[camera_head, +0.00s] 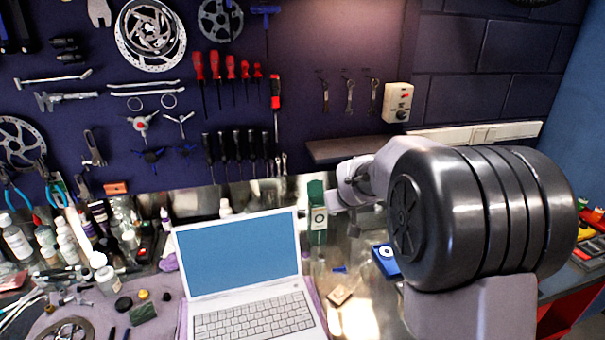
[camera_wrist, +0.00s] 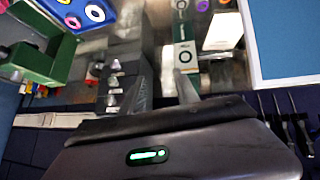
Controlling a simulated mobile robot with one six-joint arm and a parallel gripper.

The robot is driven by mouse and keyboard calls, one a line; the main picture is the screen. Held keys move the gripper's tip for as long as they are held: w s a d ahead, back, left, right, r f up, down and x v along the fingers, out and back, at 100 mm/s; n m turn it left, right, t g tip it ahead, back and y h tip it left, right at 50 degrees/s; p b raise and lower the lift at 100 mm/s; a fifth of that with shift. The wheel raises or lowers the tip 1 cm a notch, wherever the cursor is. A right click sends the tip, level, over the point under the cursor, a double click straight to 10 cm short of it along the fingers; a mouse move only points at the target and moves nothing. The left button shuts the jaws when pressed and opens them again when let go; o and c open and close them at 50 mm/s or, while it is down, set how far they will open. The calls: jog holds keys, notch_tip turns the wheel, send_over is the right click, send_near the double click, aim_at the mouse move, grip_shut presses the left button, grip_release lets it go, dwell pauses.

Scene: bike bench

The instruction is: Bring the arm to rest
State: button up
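My arm reaches from the right over the bench in the head view, and my gripper (camera_head: 338,197) is at the back, close to a green and white box (camera_head: 318,222). In the wrist view my gripper (camera_wrist: 164,84) shows two fingers standing apart with nothing held between them. The green and white box (camera_wrist: 184,45) appears beyond the right finger there; I cannot tell whether they touch. In the head view my own arm hides part of the bench to the right.
An open laptop (camera_head: 250,312) stands left of my arm. A blue box (camera_head: 387,260) lies near the arm. Bottles (camera_head: 66,240) crowd the left. A shelf (camera_head: 340,150) and a tool wall are behind. A green object (camera_wrist: 38,52) shows at left in the wrist view.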

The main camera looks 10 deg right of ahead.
jog(key=s+a+r+m+y+b, duration=0.15)
jog(key=s+a, duration=0.25)
jog(key=s, duration=0.4)
jog(key=s+a+r+g, duration=0.15)
jog(key=s+a, duration=0.25)
jog(key=s, duration=0.4)
jog(key=s+a+r+m+y+b, duration=0.1)
jog(key=s+a+r, duration=0.1)
jog(key=s+a, duration=0.35)
jog(key=s+a+f+y, duration=0.1)
jog(key=s+f, duration=0.1)
jog(key=s, duration=0.5)
jog(key=s+a+f+m+b, duration=0.1)
jog(key=s+a+f, duration=0.1)
jog(key=s, duration=0.6)
jog(key=shift+s+a+g+y, duration=0.25)
jog(key=shift+a+g+y, duration=0.1)
jog(key=shift+g, duration=0.1)
jog(key=shift+d+r+m, duration=0.1)
jog(key=shift+m, duration=0.15)
